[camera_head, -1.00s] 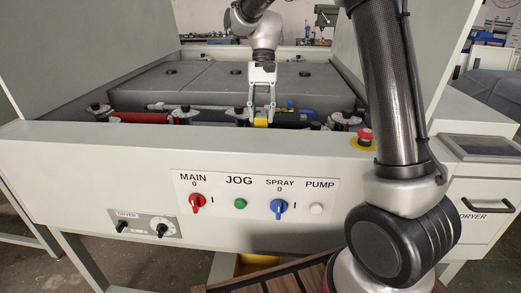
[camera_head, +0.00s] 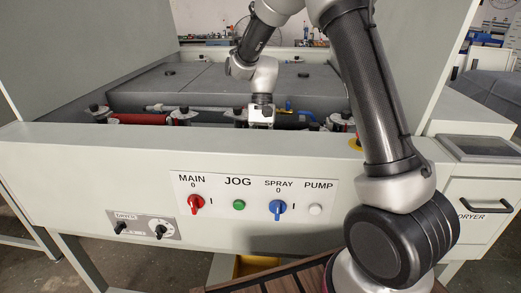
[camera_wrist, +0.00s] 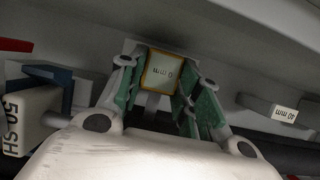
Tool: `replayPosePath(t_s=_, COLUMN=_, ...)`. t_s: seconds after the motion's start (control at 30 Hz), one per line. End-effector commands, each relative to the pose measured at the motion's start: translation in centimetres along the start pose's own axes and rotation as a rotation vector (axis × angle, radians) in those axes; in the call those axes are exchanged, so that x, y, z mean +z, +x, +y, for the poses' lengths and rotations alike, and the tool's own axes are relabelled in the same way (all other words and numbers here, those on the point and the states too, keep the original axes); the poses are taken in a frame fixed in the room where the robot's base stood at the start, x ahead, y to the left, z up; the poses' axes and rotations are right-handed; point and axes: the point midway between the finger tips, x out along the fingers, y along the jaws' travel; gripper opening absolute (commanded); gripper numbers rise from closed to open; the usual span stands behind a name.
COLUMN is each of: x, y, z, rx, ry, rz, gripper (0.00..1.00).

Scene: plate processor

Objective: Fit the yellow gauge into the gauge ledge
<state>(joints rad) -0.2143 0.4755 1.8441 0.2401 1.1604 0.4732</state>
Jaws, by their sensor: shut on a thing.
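The yellow gauge (camera_wrist: 162,70) sits between the green-padded fingers of my gripper (camera_wrist: 160,90) in the wrist view. Its pale face carries a "0 mm" marking, upside down in this view, and its edge is yellow. My gripper is shut on it. In the head view my wrist (camera_head: 261,115) is just behind the machine's front panel, and the fingers and gauge are hidden below the panel's top edge. A grey surface lies around and beyond the gauge in the wrist view. I cannot tell whether the gauge touches the ledge.
A grey block marked "40 mm" (camera_wrist: 270,108) is at the right of the wrist view. A block marked "50 SH" (camera_wrist: 25,120) and a blue part (camera_wrist: 48,75) are at the left. The front panel (camera_head: 100,160) has switches. A red roller (camera_head: 145,118) lies behind it.

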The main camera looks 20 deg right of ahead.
Motion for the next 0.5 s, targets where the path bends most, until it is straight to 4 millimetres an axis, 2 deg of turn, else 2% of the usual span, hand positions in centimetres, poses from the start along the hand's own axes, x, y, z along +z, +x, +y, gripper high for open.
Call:
replayPosePath(t_s=0.2, x=-0.23, y=0.57, z=0.0, rx=0.0, ry=0.0, rz=-0.001, gripper=0.04)
replayPosePath(t_s=0.23, x=-0.23, y=0.56, z=0.0, rx=0.0, ry=0.0, rz=0.0, gripper=0.37)
replayPosePath(t_s=0.3, x=-0.22, y=0.54, z=0.0, rx=0.0, ry=0.0, rz=0.0, gripper=0.5)
replayPosePath(t_s=0.33, x=-0.22, y=0.54, z=0.0, rx=0.0, ry=0.0, rz=0.0, gripper=0.55)
replayPosePath(t_s=0.5, x=-0.22, y=0.53, z=0.0, rx=0.0, ry=0.0, rz=0.0, gripper=0.55)
